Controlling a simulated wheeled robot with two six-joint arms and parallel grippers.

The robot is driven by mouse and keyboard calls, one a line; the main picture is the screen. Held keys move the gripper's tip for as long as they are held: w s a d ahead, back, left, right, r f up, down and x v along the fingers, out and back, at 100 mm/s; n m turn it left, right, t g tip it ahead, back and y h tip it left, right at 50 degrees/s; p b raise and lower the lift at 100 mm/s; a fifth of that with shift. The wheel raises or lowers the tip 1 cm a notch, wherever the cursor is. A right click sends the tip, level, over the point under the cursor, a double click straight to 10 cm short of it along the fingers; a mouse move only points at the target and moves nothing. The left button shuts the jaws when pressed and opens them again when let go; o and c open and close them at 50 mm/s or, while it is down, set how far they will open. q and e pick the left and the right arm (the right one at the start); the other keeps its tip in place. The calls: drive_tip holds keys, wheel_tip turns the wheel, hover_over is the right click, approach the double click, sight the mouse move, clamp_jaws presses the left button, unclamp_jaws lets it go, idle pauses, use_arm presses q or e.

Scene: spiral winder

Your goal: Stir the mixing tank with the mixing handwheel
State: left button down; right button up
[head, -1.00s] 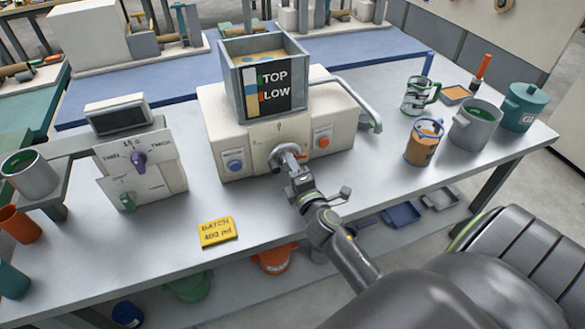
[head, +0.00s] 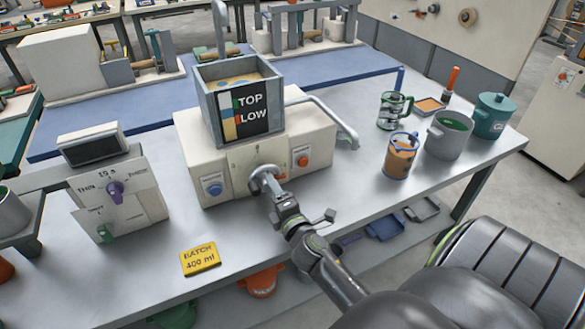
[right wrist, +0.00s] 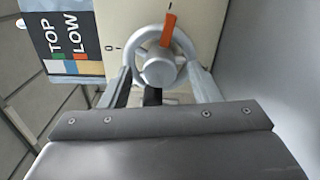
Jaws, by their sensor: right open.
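The mixing tank (head: 209,102) is a grey square box with tan contents and a TOP/LOW label, on top of a cream machine body (head: 315,128). The mixing handwheel (head: 261,176) is a round grey wheel low on the machine's front. In the right wrist view the handwheel (right wrist: 159,72) shows a hub and an orange mark on its upper rim. My right gripper (head: 271,191) is at the wheel. Its two fingers (right wrist: 163,80) are open, spread to either side of the lower wheel; contact cannot be told. My left gripper is out of view.
A blue button (head: 214,188) and an orange button (head: 302,160) flank the wheel. A bent pipe (head: 332,120) is at the machine's right. A yellow batch card (head: 200,258) lies in front. A control box (head: 118,195) stands left; cups and pots (head: 447,137) stand right.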

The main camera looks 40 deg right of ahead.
drive_tip(key=b+v, duration=0.1)
drive_tip(key=v, duration=1.5)
drive_tip(key=shift+b, duration=0.4)
drive_tip(key=shift+d, duration=0.1)
